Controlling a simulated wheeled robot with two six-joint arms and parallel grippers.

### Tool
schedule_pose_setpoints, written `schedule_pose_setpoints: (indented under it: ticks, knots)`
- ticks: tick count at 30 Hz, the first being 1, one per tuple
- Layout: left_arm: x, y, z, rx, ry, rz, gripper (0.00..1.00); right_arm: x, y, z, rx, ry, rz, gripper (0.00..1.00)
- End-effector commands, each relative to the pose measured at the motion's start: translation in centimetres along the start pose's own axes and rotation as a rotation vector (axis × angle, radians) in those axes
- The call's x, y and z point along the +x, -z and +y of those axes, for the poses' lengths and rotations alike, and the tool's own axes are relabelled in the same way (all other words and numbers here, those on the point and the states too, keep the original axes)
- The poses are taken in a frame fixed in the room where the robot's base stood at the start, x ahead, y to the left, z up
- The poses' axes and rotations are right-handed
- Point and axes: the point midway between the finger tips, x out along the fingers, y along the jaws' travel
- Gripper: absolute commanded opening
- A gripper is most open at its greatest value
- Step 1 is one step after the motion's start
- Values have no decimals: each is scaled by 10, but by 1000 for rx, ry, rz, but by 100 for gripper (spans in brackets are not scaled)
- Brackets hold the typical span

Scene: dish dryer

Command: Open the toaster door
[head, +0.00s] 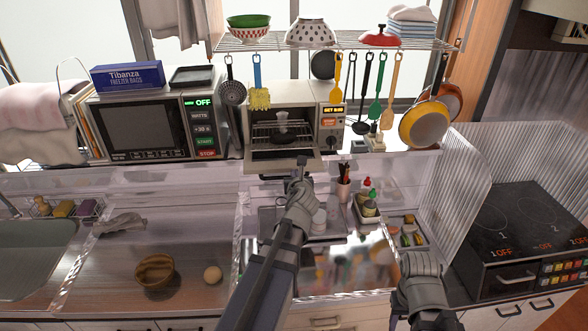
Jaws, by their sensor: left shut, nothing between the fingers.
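The toaster oven (334,138) stands on the raised shelf in the middle of the head view, with a display and buttons on its right side. Its door (262,166) is folded down towards me, so the rack (262,131) and a dark item inside show. My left gripper (301,166) is shut and empty, at the front edge of the lowered door. I cannot tell whether it touches the door. My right gripper (410,262) is low at the right, away from the toaster; its fingers are too unclear to judge.
A microwave (140,128) stands left of the toaster. Utensils and pans (424,124) hang from the wire rack (340,44) above. Bottles (367,195) and a cup of sticks (343,190) stand below right of the door. A cooktop (520,225) is at far right.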

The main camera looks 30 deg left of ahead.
Motion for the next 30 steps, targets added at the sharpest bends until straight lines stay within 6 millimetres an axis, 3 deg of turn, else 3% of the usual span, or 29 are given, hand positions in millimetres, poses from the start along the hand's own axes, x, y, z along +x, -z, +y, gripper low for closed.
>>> schedule_pose_setpoints:
  ticks: [1,7,22,26,30]
  knots:
    - [-13,-7,0,1,2,0,0,-11,-1,1,0,0,0,50]
    - [-35,-14,0,1,1,0,0,-24,-1,2,-1,0,0,50]
    - [-41,-13,-1,-7,0,3,0,-26,-2,2,-1,0,0,50]
    - [-47,0,-9,-138,-10,51,0,-26,-2,2,-1,0,0,50]
    - [-66,40,-30,-492,-70,190,0,-24,-1,2,-1,0,0,50]
